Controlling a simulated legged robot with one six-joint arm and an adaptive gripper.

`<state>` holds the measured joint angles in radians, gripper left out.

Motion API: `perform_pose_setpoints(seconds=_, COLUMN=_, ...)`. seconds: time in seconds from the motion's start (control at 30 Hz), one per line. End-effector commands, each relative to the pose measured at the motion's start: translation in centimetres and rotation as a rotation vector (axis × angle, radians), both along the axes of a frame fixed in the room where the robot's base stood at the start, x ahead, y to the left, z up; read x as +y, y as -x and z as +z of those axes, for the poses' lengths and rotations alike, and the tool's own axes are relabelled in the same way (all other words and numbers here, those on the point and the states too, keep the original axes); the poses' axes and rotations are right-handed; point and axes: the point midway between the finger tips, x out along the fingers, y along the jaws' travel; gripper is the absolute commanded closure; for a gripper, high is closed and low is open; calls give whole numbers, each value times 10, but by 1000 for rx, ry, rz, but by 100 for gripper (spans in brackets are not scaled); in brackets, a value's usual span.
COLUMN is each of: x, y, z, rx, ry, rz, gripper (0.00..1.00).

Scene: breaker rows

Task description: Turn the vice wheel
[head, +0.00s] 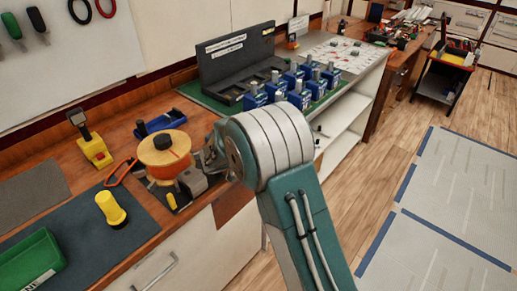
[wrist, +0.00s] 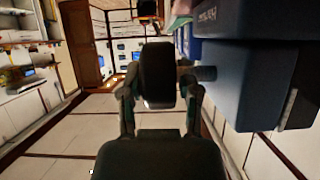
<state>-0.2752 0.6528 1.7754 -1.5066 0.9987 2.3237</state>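In the wrist view a dark, rounded wheel-like piece (wrist: 157,72) stands edge-on between the two fingers of my gripper (wrist: 160,88). A short grey shaft (wrist: 199,73) runs from it to a large blue body (wrist: 245,85) with pale lettering, which looks like the vice. One finger is on each side of the dark piece; whether they touch it is unclear. In the head view my arm's large grey joint covers much of the area around my gripper. A blue tool (head: 160,122) lies on the bench to the left of the arm.
A round orange-topped item (head: 164,150) stands close left of my arm. A yellow tool (head: 90,145), a yellow cylinder (head: 111,209) and a green bin (head: 30,262) are farther left. Several blue breaker units (head: 298,80) stand behind the arm. The floor (head: 370,165) at right is open.

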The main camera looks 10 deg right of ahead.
Motion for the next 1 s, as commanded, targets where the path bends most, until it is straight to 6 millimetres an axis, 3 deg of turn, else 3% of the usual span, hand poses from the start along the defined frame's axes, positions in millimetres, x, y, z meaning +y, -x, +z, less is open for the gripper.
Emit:
perform_pose_setpoints(seconds=0.47, x=1, y=2, z=4, rx=-4, ry=2, rz=-3, gripper=29)
perform_pose_setpoints(seconds=1.0, x=75, y=53, z=45, rx=-2, ry=3, rz=1, gripper=29)
